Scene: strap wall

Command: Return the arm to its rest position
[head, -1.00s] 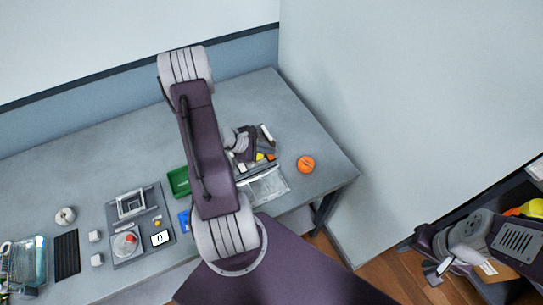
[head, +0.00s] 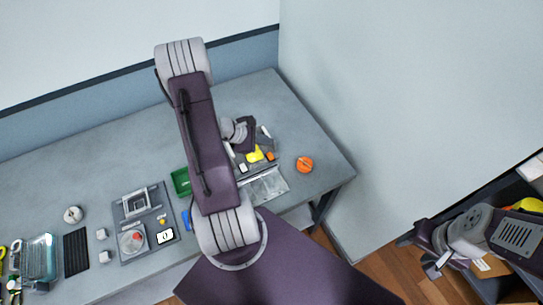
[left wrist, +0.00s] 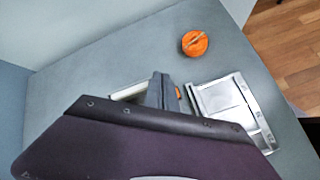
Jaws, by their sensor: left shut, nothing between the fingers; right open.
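My left arm rises from the lower middle of the head view and bends over the back of the grey table (head: 310,130). Its gripper (head: 247,138) is over the right part of the table, partly hidden behind the arm. In the left wrist view the left gripper (left wrist: 163,92) is shut and empty, with a large dark link of mine across the lower part. My right gripper (head: 438,263) is at the lower right of the head view, off the table, open and empty.
A yellow piece (head: 254,154) lies close to the left gripper. A green bin (head: 181,182) and a grey fixture board (head: 146,222) stand left of the arm. The table's back right is clear.

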